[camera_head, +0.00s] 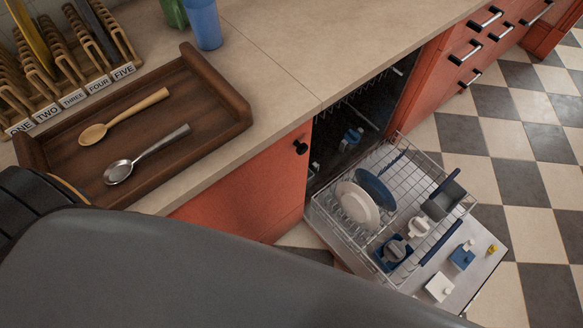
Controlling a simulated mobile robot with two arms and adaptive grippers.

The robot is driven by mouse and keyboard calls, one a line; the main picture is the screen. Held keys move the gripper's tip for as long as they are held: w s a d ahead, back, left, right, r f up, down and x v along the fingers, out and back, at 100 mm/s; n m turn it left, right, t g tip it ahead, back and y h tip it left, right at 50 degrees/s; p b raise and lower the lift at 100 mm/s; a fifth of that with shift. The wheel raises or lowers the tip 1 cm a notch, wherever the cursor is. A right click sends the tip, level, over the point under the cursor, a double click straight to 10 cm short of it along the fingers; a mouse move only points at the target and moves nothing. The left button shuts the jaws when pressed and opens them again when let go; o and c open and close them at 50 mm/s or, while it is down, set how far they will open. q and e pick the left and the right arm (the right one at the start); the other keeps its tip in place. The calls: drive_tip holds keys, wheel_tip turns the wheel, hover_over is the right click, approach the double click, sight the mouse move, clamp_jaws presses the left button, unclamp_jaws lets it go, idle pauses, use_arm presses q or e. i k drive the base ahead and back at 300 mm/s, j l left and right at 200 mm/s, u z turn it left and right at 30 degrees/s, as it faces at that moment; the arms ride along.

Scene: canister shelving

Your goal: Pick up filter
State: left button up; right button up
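An open dishwasher stands below the counter with its lower wire rack (398,182) pulled out over the lowered door (486,252). I cannot tell surely which thing is the filter. A round white part (419,227) and a round grey part (395,251) with raised grips sit low at the rack's front, the grey one over a dark blue base. A blue square piece (462,257) and a white square piece (440,288) are on the door. Neither gripper is in view. A large dark grey part of my own body covers the lower left.
The rack holds a white plate (356,204), a blue plate (375,188) and a grey cup-like piece (443,201). A wooden tray (212,138) with a wooden spoon (120,117) and a metal spoon (146,154) lies on the counter (290,55). The checkered floor (520,185) is clear at right.

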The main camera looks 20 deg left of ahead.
sight(418, 227)
drive_tip(key=k+l+u, duration=0.1)
drive_tip(key=u, duration=0.45)
drive_tip(key=z, duration=1.35)
